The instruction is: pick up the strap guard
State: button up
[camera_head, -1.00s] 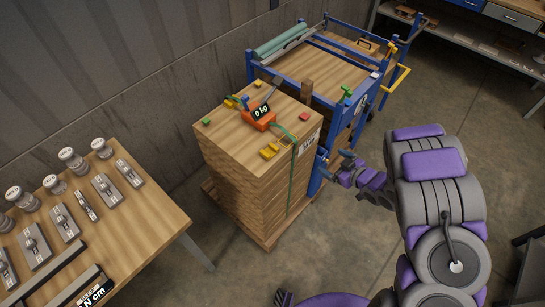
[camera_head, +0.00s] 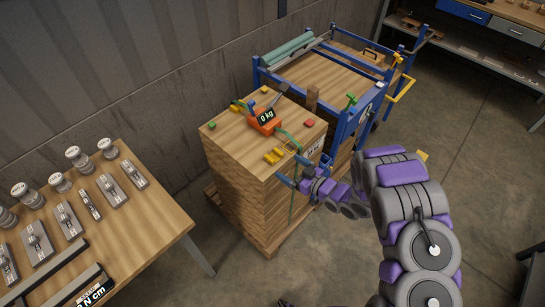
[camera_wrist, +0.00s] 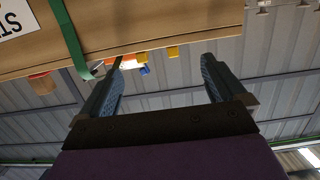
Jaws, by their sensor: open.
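A yellow notched piece (camera_head: 274,156), which looks like the strap guard, lies on top of the wooden stack (camera_head: 240,148) near its front edge. A similar yellow piece (camera_head: 234,108) sits at the back left of the top. My gripper (camera_head: 291,169) is open and empty, just off the front edge, right of and below the nearer yellow piece. In the wrist view, my open fingers (camera_wrist: 162,70) point toward the board edge, with small yellow, red and blue parts beyond.
An orange tensioner reading 0 kg (camera_head: 264,121) lies on the stack, with red (camera_head: 309,124) and green (camera_head: 212,125) blocks. A blue-framed cart (camera_head: 352,128) stands right behind. A wooden table (camera_head: 150,219) with metal parts is at left.

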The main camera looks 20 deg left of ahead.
aim_at(278, 160)
jog(key=shift+x, duration=1.15)
jog(key=x, duration=0.3)
jog(key=b+x, duration=0.1)
jog(key=shift+w+a+r, duration=0.2)
jog(key=shift+w+a, duration=0.1)
jog(key=shift+d, duration=0.15)
jog(key=shift+d, duration=0.1)
jog(key=shift+c, duration=1.2)
jog(key=c, duration=0.9)
jog(key=shift+o, duration=0.2)
jog(key=shift+r, duration=0.1)
